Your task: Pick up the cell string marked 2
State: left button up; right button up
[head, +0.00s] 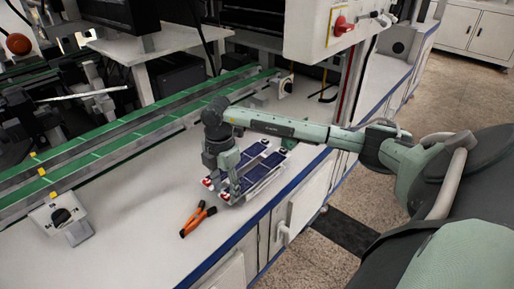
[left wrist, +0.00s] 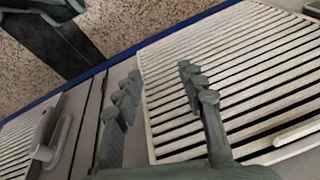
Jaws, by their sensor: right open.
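Dark blue cell strings (head: 252,153) lie side by side on a pale tray (head: 268,182) on the white counter. Their number marks are too small to read, so I cannot tell which is marked 2. My right gripper (head: 232,190) points down over the tray's near left end, with the forearm above it. It is open. I cannot tell whether it touches a string, and it hides part of them. My left gripper (left wrist: 158,76) shows only in the left wrist view, its two fingers apart with nothing between them, in front of a white slatted panel (left wrist: 235,70).
Orange-handled pliers (head: 197,220) lie on the counter left of the tray. Green-edged conveyor rails (head: 120,133) run behind. A white box with a red knob (head: 342,27) hangs above right. The counter's front edge is blue.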

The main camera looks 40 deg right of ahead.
jog(key=shift+f, duration=0.6)
grip_shut()
jog(key=shift+r, duration=0.1)
